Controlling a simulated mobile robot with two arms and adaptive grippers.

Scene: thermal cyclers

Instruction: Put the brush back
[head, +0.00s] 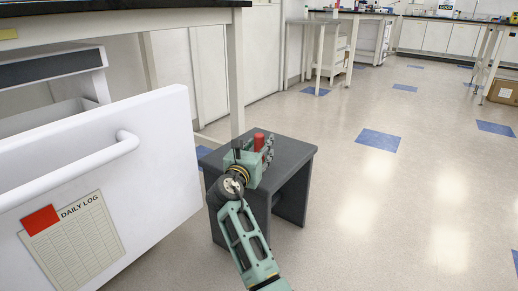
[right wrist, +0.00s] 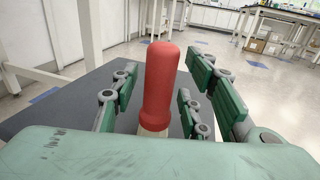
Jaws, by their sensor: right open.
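The brush (right wrist: 160,85) shows in the right wrist view as an upright, rounded red handle with a pale wood-coloured part below it. Its lower end is hidden behind my gripper's body. In the head view its red top (head: 259,141) rises above the dark grey stool (head: 296,152). My right gripper (head: 265,154) is over the stool top, open, with its fingers on both sides of the red handle. Gaps show between the fingers and the handle. I cannot tell whether the brush touches the stool. My left gripper is not in view.
A white open drawer (head: 150,175) with a bar handle and a "DAILY LOG" sheet (head: 75,235) stands at the left, close to the stool. A dark-topped bench (head: 120,5) is above it. The floor (head: 390,190) to the right is clear.

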